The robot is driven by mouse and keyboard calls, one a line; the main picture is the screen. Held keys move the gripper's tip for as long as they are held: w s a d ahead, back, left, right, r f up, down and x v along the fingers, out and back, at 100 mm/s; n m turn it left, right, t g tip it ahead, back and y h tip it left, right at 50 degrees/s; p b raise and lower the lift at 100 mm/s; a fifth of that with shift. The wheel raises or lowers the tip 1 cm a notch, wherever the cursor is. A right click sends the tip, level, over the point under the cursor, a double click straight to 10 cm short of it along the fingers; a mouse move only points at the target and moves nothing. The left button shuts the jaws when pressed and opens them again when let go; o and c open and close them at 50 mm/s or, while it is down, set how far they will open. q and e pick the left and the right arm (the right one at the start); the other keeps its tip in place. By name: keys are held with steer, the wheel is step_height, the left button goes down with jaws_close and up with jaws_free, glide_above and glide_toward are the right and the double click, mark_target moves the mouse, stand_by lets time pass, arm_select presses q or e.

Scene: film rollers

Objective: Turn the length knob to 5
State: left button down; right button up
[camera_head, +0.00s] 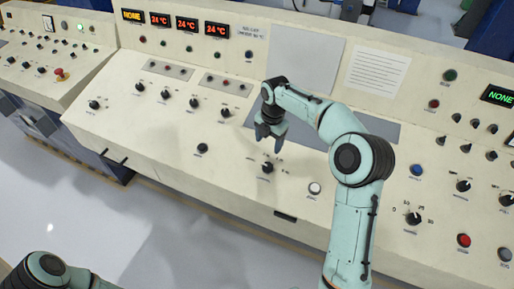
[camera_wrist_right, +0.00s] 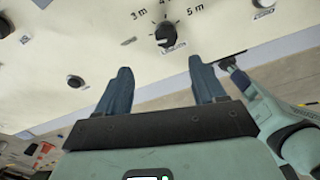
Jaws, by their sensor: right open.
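The length knob (camera_wrist_right: 165,33) is a black dial near the top middle of the right wrist view. Marks reading 3 m and 5 m stand to its left and right, with a 4 partly cut off above. A small white label is at its lower edge. I cannot tell exactly where its pointer aims. In the head view, the knob (camera_head: 267,168) is on the sloped cream panel. My right gripper (camera_head: 267,145) is just above it in the picture. Its two fingers (camera_wrist_right: 163,82) are apart and empty, with the knob beyond their tips. My left gripper is out of view.
The cream control panel (camera_head: 175,130) carries several other knobs and buttons. A black knob (camera_head: 202,148) lies left of the length knob, and a white button (camera_head: 315,188) lies right. A larger dial (camera_head: 413,218) is farther right. Open floor (camera_head: 150,215) lies before the panel.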

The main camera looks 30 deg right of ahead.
mark_target(268, 166)
steer(key=f, duration=1.2)
steer(key=shift+s+f, duration=0.25)
steer(key=shift+f, duration=0.05)
steer(key=c, duration=1.1)
